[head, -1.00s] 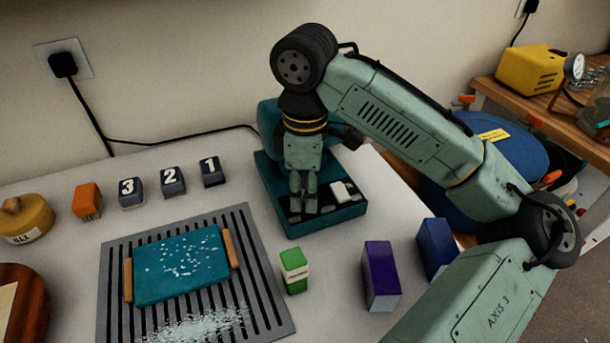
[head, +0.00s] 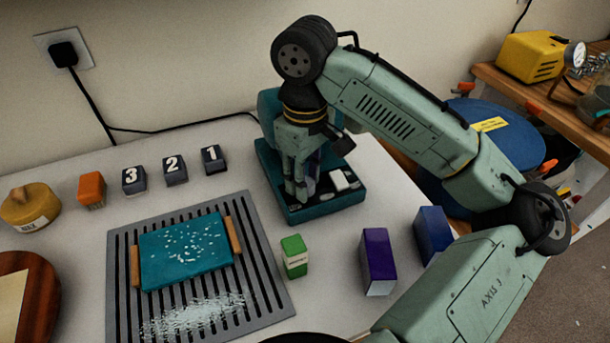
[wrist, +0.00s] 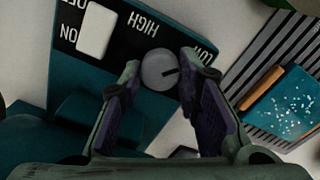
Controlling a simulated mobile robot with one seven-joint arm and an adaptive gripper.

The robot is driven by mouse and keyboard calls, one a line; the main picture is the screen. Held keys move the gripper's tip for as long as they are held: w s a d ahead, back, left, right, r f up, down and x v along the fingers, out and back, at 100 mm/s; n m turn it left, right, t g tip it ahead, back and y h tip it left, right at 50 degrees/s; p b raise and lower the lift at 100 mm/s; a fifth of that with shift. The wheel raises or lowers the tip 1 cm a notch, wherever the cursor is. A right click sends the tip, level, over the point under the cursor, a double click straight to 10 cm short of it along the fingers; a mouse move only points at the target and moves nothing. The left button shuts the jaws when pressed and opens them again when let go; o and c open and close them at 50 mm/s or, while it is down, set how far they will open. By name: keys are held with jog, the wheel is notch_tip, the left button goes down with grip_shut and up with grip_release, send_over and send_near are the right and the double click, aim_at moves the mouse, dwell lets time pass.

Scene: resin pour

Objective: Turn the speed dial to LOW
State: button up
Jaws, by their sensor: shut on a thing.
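The speed dial (wrist: 158,68) is a round grey knob on the black panel of the teal machine (head: 318,209). My gripper (wrist: 161,68) is shut on the dial, one finger on each side of it. In the head view my gripper (head: 300,190) points down onto the panel, and its fingers hide the dial. The dial's dark pointer line points right in the wrist view, towards the LOW side. The LOW label (wrist: 206,52) is partly covered by a finger. The HIGH label (wrist: 139,24) is clear above the dial.
A white switch (wrist: 96,29) sits beside the ON and OFF labels. A slotted grey mat (head: 262,285) with a teal tray (head: 186,252) lies to the left. Green (head: 294,257), purple (head: 378,262) and blue (head: 434,236) boxes stand in front and to the right.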

jog(key=shift+s, duration=0.1)
dwell(0.3)
jog(key=o, duration=1.2)
notch_tip(320, 180, up, 12)
